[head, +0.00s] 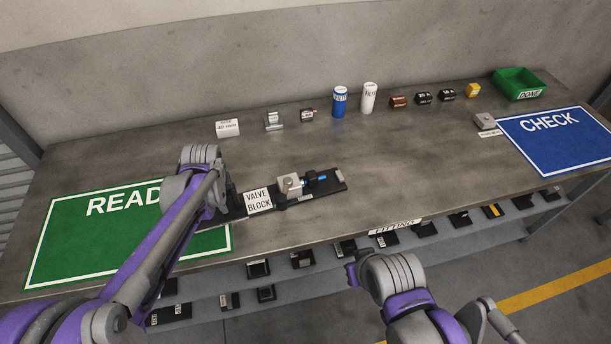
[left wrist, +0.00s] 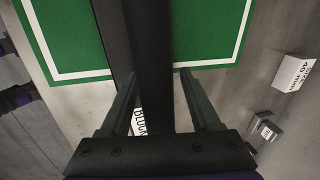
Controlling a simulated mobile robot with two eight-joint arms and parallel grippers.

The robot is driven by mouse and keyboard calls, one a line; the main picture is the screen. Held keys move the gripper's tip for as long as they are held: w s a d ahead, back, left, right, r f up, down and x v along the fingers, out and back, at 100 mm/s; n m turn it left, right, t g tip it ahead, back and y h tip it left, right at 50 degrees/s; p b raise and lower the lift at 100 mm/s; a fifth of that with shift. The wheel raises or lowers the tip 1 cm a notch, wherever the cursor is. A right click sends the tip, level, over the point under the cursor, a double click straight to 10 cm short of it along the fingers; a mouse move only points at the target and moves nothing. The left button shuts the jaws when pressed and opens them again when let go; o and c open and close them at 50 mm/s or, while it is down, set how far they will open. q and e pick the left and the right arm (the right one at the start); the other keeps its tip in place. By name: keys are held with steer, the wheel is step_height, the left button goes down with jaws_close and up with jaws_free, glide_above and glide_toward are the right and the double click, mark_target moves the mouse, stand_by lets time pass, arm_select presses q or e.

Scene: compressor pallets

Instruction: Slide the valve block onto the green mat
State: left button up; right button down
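The grey valve block (head: 291,184) sits on a long black base (head: 327,182) on the bench, with a blue-and-black fitting at its right. A white VALVE BLOCK label (head: 258,201) is beside it. The green mat (head: 75,240) lies at the left, partly hidden by my left arm; it also fills the top of the left wrist view (left wrist: 205,30). My left gripper (left wrist: 158,72) is low at the mat's right edge, left of the block. Its fingers stand apart on either side of a dark bar (left wrist: 148,35); whether they press on it I cannot tell.
A blue CHECK mat (head: 560,145) and a green bin (head: 518,84) are at the right. Blue (head: 340,102) and white (head: 368,98) cylinders stand in a row of small parts along the back. The bench is clear right of the base. A shelf with dark parts runs below.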

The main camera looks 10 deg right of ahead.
arm_select(q)
steer(key=shift+d+r, duration=0.1)
steer(key=shift+d, duration=0.05)
steer(key=v, duration=1.2)
steer(key=s+a+f+n+t+p, duration=0.1)
steer(key=s+a+n, duration=0.3)
steer(key=s+n, duration=0.4)
steer(key=s+a+f+n+t+p, duration=0.1)
steer(key=s+a+f+n+p, duration=0.1)
steer(key=s+n, duration=0.7)
steer(key=s+a+f, duration=0.1)
steer(key=s+a, duration=0.1)
steer(key=s, duration=0.4)
steer(key=shift+f+p, duration=0.2)
steer(key=shift+p, duration=0.15)
steer(key=shift+a, duration=0.1)
